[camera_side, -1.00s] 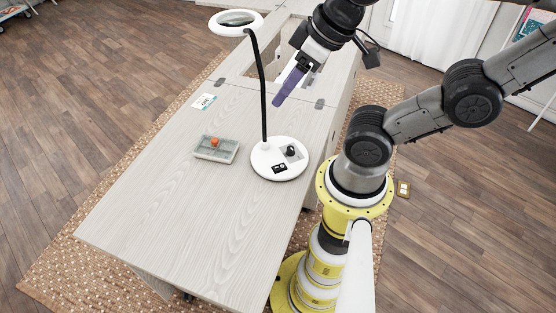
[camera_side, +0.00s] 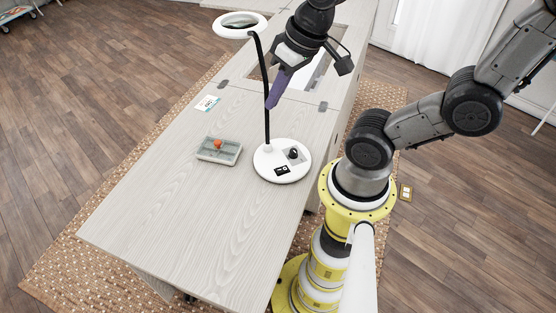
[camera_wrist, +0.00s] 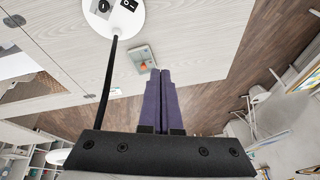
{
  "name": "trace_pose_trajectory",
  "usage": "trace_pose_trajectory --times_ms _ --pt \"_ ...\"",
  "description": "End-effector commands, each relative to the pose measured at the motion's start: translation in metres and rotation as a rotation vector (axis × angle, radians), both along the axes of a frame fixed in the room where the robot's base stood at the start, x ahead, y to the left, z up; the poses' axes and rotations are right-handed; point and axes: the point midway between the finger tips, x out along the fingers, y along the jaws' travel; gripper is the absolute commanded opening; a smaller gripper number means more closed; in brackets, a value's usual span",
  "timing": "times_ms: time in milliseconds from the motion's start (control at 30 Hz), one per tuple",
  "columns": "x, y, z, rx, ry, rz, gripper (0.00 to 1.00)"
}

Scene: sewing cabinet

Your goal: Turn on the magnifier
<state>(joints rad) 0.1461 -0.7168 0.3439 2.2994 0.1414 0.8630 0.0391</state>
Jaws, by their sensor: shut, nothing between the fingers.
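The magnifier lamp stands on the cabinet top, with a white ring head (camera_side: 240,25) on a black bent stem (camera_side: 264,75). Its round white base (camera_side: 268,165) carries a black rocker switch (camera_side: 282,170) and a dark knob (camera_side: 293,153). In the wrist view the base (camera_wrist: 130,22) is at the top, with the switch (camera_wrist: 129,5) at the frame edge. My gripper (camera_side: 271,104) is shut and empty, its purple fingers pointing down beside the stem, above and behind the base. The closed fingers (camera_wrist: 160,72) also show in the wrist view. Whether they touch the stem cannot be told.
A small grey box (camera_side: 230,158) with an orange-red item (camera_side: 217,144) lies left of the base. A white card (camera_side: 207,104) lies farther back. The wooden cabinet top (camera_side: 180,215) is clear at the front. A framed opening (camera_side: 305,70) is behind my gripper.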

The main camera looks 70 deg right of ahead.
Motion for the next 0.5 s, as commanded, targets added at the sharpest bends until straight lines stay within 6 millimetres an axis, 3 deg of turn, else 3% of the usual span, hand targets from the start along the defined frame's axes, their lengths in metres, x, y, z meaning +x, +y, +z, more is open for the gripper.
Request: trace_pose_trajectory --times_ms 233,500 --pt "0.011 -0.033 -0.056 0.119 0.159 -0.259 0.00" --pt "-0.003 -0.059 -0.100 0.200 0.274 -0.448 0.00"
